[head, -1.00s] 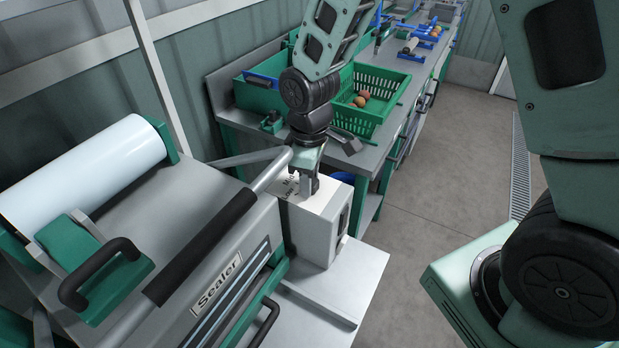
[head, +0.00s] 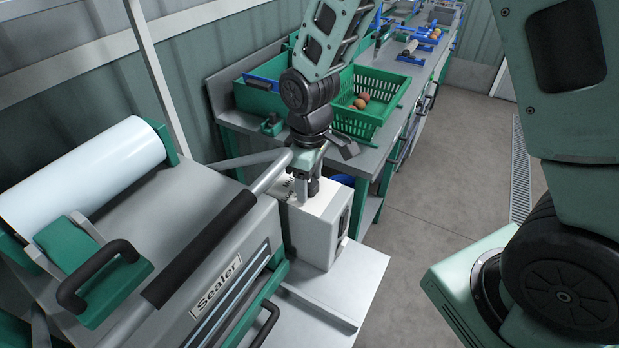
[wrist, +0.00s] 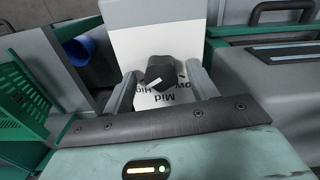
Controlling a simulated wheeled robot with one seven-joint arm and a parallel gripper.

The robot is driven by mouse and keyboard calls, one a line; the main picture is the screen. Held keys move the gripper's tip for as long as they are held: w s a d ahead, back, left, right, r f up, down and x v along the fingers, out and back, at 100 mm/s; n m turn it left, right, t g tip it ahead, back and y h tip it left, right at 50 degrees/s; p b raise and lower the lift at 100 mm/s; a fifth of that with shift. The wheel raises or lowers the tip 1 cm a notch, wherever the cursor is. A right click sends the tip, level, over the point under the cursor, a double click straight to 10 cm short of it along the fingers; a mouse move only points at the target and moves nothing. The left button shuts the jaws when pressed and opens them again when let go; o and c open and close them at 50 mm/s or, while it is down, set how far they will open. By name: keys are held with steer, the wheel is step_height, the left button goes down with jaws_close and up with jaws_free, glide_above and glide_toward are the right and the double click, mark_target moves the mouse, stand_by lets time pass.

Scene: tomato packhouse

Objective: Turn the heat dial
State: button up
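The heat dial (wrist: 160,72) is a black knob with a white pointer mark on the pale top of a control box (head: 322,238). In the wrist view, Low, Mid and High labels ring it upside down. My gripper (head: 305,192) is over the box top, pointing down. In the wrist view its fingers (wrist: 160,78) stand apart on both sides of the dial, with a gap visible on each side. In the head view my gripper hides the dial and part of the labels.
The sealer (head: 215,290) with its long black-gripped bar (head: 205,245) lies left of the box, close to my gripper. A film roll (head: 85,170) is farther left. Green crates (head: 375,125) stand on the bench behind. The floor (head: 440,190) to the right is clear.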

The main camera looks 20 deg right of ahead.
mark_target(310, 182)
step_height(310, 182, up, 17)
steer(key=b, duration=0.2)
steer(key=shift+r, duration=0.2)
stand_by(0.6)
steer(key=s+d+f+m+t, duration=0.3)
steer(key=s+d+f+m, duration=0.45)
steer(key=d+f, duration=0.35)
steer(key=s+a+r+n+g+b, duration=0.1)
steer(key=s+a+n, duration=0.2)
steer(key=s+a, duration=0.3)
steer(key=s+a+r+n+g, duration=0.1)
steer(key=s+a+n, duration=0.3)
steer(key=a, duration=0.7)
steer(key=s+g, duration=0.1)
steer(key=s, duration=0.1)
steer(key=shift+s+y+b, duration=0.3)
steer(key=shift+s+b, duration=0.1)
